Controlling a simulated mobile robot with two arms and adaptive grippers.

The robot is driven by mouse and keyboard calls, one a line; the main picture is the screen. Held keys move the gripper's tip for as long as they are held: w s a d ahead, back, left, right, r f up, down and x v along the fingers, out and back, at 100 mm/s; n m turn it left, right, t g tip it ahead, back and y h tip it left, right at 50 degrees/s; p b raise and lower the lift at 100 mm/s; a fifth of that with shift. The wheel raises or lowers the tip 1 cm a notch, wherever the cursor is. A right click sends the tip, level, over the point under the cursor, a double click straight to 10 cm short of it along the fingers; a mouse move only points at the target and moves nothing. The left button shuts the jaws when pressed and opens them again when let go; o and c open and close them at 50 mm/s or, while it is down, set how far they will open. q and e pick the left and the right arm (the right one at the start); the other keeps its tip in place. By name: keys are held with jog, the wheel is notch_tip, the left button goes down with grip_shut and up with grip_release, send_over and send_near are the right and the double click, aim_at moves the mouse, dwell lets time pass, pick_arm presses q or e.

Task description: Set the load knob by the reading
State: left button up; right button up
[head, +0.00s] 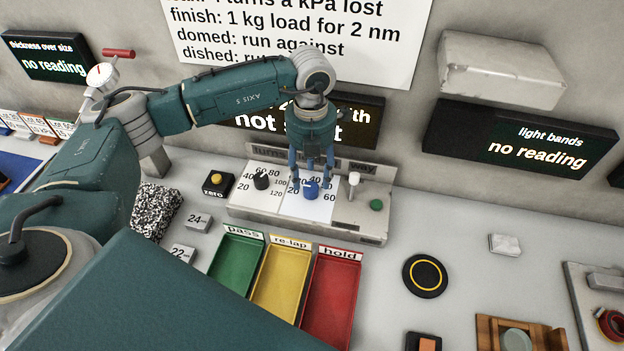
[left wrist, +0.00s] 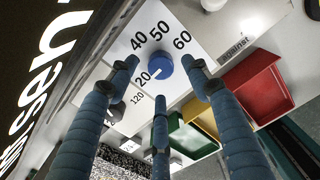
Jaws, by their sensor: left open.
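The blue knob (head: 310,188) sits on a white dial plate in the middle of the control panel (head: 350,222). It also shows in the left wrist view (left wrist: 156,72), with a white pointer mark that seems to lie toward the 20; the exact setting is unclear. My left gripper (head: 311,172) points down over this knob. Its three fingers (left wrist: 160,84) are open and spread around it, and contact cannot be told. The label above the knob is partly hidden by the gripper. My right gripper is not in view.
A black knob (head: 261,181), a white lever (head: 353,182) and a green button (head: 376,205) share the panel. Green, yellow and red trays (head: 330,298) stand in front. Displays read "no reading" at left (head: 50,58) and right (head: 520,143). A middle display (head: 359,124) is partly hidden.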

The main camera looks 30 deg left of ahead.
aim_at(312, 185)
pick_arm(q)
jog(key=shift+f+p, duration=0.3)
jog(key=shift+f, duration=1.85)
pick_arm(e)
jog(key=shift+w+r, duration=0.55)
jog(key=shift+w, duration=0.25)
pick_arm(q)
jog(key=shift+w, duration=0.1)
jog(key=c, duration=1.1)
jog(key=shift+c, duration=0.2)
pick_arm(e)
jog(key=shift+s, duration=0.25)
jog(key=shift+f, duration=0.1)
